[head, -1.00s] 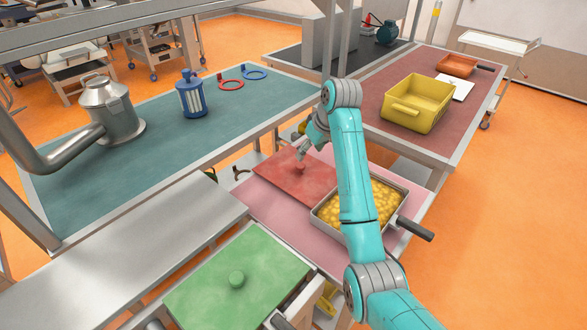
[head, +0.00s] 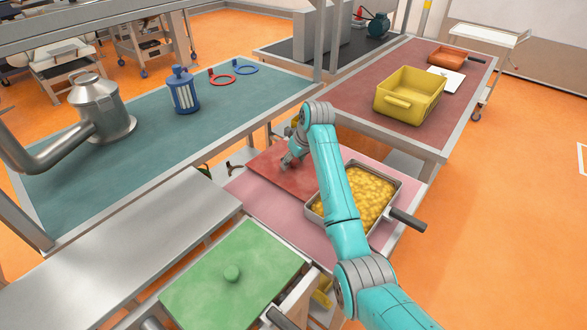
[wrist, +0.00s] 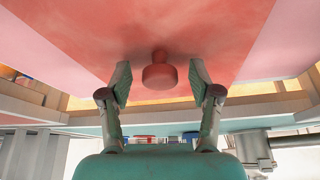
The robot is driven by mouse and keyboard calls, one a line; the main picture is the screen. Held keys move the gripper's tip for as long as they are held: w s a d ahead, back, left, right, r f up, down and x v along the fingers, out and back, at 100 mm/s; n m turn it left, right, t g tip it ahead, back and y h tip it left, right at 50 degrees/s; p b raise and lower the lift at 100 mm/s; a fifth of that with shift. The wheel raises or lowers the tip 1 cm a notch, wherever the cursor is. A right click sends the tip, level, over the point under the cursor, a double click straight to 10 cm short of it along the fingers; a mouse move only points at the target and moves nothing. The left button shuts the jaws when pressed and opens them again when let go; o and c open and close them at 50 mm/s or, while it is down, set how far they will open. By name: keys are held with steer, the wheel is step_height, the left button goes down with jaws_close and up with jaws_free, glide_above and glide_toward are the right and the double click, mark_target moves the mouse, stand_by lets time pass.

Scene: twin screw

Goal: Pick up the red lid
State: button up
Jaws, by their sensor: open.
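The red lid (head: 308,181) lies flat on the pink tabletop, left of the pan of yellow pieces. In the wrist view the lid (wrist: 135,35) fills the upper middle, and its round red knob (wrist: 159,72) stands between my two fingers. My gripper (head: 287,163) is over the lid in the head view and hides the knob there. In the wrist view my gripper (wrist: 160,82) is open, with one finger on each side of the knob and a gap to it on both sides.
A metal pan of yellow pieces (head: 352,197) with a dark handle stands close to the right of the lid. A green lid (head: 240,284) with a knob lies in front. A yellow bin (head: 410,95) stands on the dark red table behind. The steel surface (head: 130,246) at left is bare.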

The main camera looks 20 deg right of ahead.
steer(key=shift+c, duration=0.2)
jaws_close()
